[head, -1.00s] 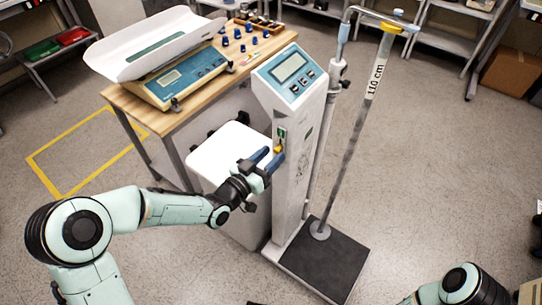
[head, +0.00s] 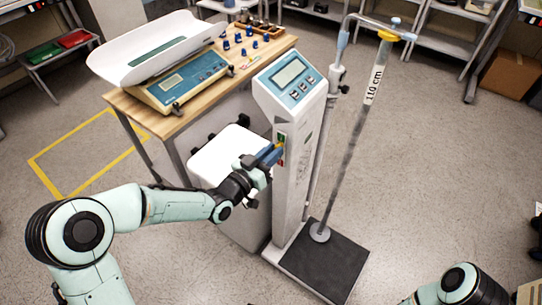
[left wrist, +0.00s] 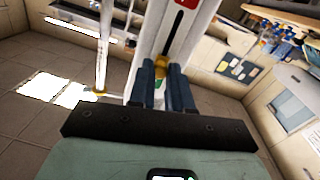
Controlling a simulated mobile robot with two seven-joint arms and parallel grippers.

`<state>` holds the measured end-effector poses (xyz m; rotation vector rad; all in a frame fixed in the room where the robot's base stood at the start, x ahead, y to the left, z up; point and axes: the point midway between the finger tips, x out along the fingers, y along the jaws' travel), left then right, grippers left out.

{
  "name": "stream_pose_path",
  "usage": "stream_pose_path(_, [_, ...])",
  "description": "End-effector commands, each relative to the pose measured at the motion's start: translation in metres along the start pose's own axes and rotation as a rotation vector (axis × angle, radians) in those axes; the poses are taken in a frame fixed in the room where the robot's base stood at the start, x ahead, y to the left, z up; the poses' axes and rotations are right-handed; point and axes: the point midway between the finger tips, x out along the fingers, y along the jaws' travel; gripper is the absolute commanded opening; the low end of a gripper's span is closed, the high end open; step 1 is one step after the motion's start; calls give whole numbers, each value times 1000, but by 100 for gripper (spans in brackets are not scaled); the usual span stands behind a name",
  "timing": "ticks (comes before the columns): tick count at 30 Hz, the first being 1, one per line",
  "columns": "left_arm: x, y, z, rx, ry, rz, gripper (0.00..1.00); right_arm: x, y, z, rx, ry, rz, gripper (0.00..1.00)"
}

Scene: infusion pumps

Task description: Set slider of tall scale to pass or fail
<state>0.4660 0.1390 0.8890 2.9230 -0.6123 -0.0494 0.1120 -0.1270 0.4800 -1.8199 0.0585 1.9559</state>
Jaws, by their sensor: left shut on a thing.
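The tall scale (head: 292,170) stands upright in the middle of the head view, with a display and buttons on its head. A small yellow slider (head: 279,146) sits on its front column, by a green mark (head: 281,137) above and a red mark (head: 281,161) below. My left gripper (head: 275,152) is shut on the slider. In the left wrist view the yellow slider (left wrist: 174,69) shows between the blue fingers (left wrist: 162,88), with the dark slot (left wrist: 179,24) running away to the red mark (left wrist: 186,3). The slider is near the green end. My right gripper is out of view.
A wooden table (head: 205,112) with a baby scale (head: 180,80) stands behind left. A white-topped bin (head: 225,152) is beside the column. The scale's black platform (head: 325,262) and a height rod (head: 350,150) are to the right. Floor at right is clear.

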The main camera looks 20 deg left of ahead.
Motion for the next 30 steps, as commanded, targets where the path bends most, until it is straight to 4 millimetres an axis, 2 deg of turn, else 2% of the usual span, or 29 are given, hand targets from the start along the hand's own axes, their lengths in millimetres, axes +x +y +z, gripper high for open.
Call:
stream_pose_path(1, [0,2,-11,3,1,1,0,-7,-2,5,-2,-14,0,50])
stream_pose_path(2, [0,2,-12,3,1,1,0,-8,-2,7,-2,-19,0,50])
stream_pose_path(9, [0,2,-12,2,6,2,0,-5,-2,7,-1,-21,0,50])
stream_pose_path(10, [0,2,-12,2,6,2,25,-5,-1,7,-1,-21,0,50])
stream_pose_path(12, [0,2,-12,2,6,2,45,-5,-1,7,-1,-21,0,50])
stream_pose_path(23, [-4,1,-10,2,1,0,45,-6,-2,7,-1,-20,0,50])
stream_pose_path(26, [-16,1,-11,4,1,-1,45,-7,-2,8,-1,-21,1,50])
stream_pose_path(30, [-45,1,-11,6,-1,-3,45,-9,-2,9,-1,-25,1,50])
